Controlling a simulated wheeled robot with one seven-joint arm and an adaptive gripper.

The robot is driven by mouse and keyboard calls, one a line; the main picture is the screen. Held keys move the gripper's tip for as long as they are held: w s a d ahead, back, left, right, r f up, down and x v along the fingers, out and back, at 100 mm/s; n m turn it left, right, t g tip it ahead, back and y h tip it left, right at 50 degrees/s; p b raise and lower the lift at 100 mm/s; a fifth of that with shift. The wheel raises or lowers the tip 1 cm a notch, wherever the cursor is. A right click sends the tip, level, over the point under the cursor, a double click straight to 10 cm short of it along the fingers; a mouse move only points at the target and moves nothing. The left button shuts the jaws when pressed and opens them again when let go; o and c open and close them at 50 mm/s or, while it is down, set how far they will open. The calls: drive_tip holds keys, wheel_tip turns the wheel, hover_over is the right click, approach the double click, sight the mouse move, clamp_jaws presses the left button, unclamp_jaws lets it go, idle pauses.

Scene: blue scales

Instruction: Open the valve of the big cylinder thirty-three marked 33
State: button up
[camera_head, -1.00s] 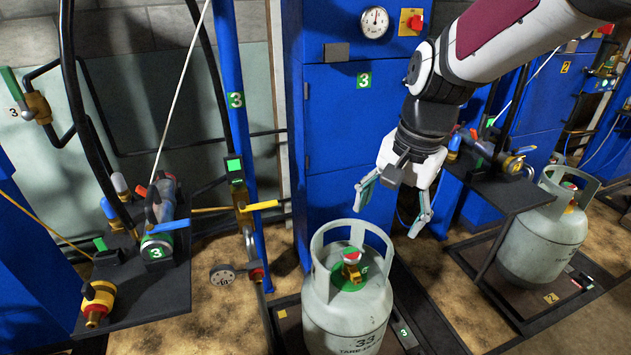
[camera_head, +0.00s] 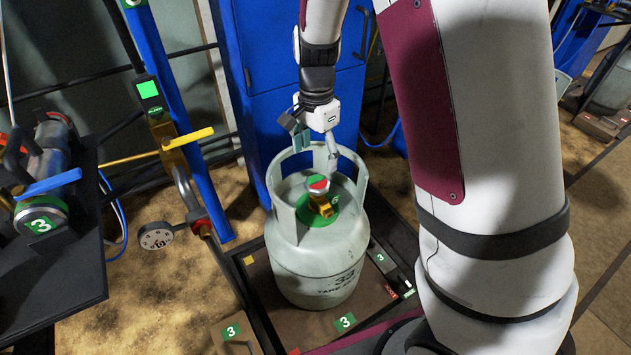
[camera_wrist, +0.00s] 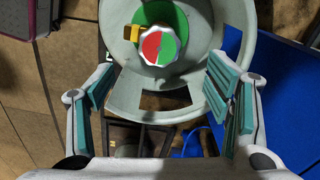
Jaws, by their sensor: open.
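The big grey cylinder (camera_head: 312,262) marked 33 stands upright on a low scale platform, with a round collar around its top. Its valve knob (camera_head: 318,184), red, white and green, sits on a brass body over a green disc inside the collar. My gripper (camera_head: 314,143) is at the collar's far side, just behind the knob. In the wrist view, the knob (camera_wrist: 160,46) lies between and ahead of my spread fingers (camera_wrist: 160,95), which are open and empty. The collar rim (camera_wrist: 152,112) runs between the fingers. Whether a finger touches the collar I cannot tell.
A blue post (camera_head: 180,120) with a green-lit box and a yellow-handled valve (camera_head: 188,140) stands left of the cylinder. A black shelf (camera_head: 60,270) with hoses and fittings is at far left. A blue cabinet (camera_head: 268,100) stands behind. My arm hides the right side.

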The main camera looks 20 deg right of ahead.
sight(318, 183)
wheel_tip(318, 183, down, 8)
drive_tip(key=b, duration=0.3)
drive_tip(key=shift+f, duration=0.25)
drive_tip(key=c, duration=1.1)
drive_tip(key=shift+c, duration=0.2)
drive_tip(key=shift+n, duration=0.4)
drive_tip(key=n+p, duration=0.1)
drive_tip(key=n, duration=0.3)
drive_tip(key=shift+s+r+n, duration=0.1)
drive_tip(key=shift+n, duration=0.2)
drive_tip(key=n+p, duration=0.1)
drive_tip(key=n, duration=0.4)
drive_tip(key=shift+d+p, duration=0.1)
drive_tip(key=shift+p, duration=0.2)
drive_tip(key=shift+n, duration=0.4)
